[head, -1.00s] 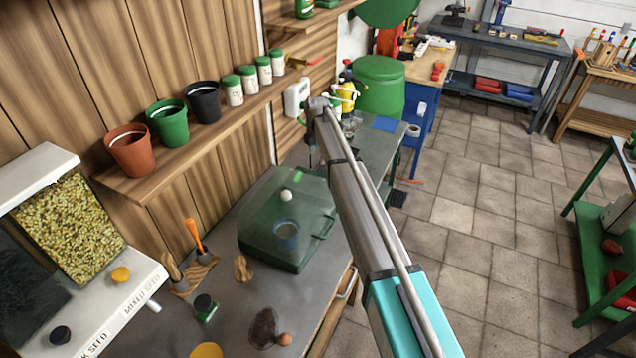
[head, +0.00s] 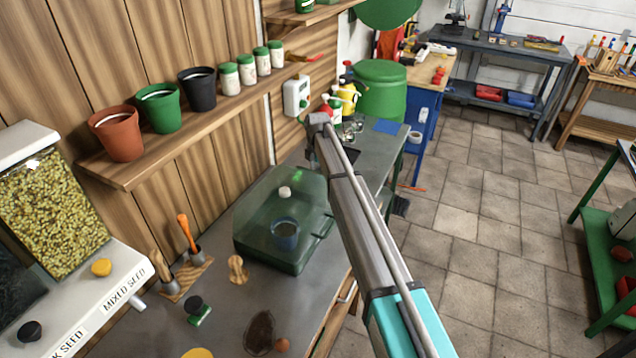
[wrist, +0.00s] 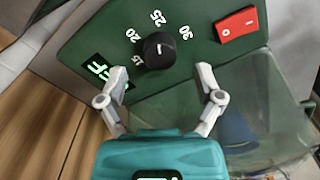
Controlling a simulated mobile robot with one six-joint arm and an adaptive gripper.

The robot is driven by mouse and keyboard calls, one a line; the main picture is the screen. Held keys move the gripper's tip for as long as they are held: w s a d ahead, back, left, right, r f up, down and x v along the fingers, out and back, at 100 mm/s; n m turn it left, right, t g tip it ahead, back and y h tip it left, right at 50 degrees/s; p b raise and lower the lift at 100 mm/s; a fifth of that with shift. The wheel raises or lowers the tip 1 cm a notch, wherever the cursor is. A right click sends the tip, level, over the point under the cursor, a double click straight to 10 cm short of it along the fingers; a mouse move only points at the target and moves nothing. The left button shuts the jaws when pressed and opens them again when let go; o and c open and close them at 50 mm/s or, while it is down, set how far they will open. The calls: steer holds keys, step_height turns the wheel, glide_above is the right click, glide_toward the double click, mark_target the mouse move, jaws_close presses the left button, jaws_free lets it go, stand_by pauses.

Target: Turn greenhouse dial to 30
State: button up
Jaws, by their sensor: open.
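The black greenhouse dial (wrist: 159,51) is on a dark green panel in the wrist view. Its short white mark points roughly toward 25, though the exact reading is hard to tell; 15, 20, 25 and 30 are printed around it. My gripper (wrist: 160,84) is open, its fingers apart below the dial and to either side, with nothing between them. In the head view the translucent green greenhouse (head: 270,222) stands on the workbench; its dial does not show there. My gripper is hidden in the head view by my arm.
On the panel are a red rocker switch (wrist: 236,23) right of the dial and a lit green display (wrist: 98,70) to its left. A wooden shelf with pots (head: 117,133) runs above the bench. Seed dispensers (head: 55,215) stand at left.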

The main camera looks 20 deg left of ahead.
steer(key=shift+f+b, duration=1.1)
steer(key=shift+f, duration=0.25)
steer(key=c, duration=1.1)
steer(key=shift+d, duration=0.15)
steer(key=shift+c, duration=0.4)
